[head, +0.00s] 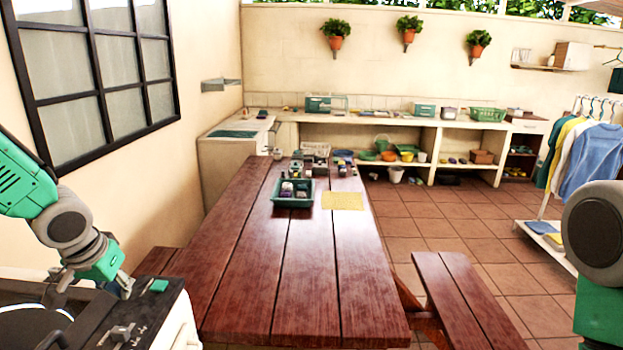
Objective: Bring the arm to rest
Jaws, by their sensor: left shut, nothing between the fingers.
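My left arm comes in from the left edge and bends down. My left gripper (124,287) is at the lower left, shut and empty, close above or beside the dark top of a white-sided unit (176,318). I cannot tell whether its fingertips touch that unit. On the right edge only part of my right arm shows, grey and green; its gripper is out of view.
A small green block (158,286) lies on the unit, right of the left gripper. A long wooden table (270,290) holds a green tray (292,201), a yellow cloth (342,201) and small items at its far end; its near half is clear. A bench (465,300) stands right.

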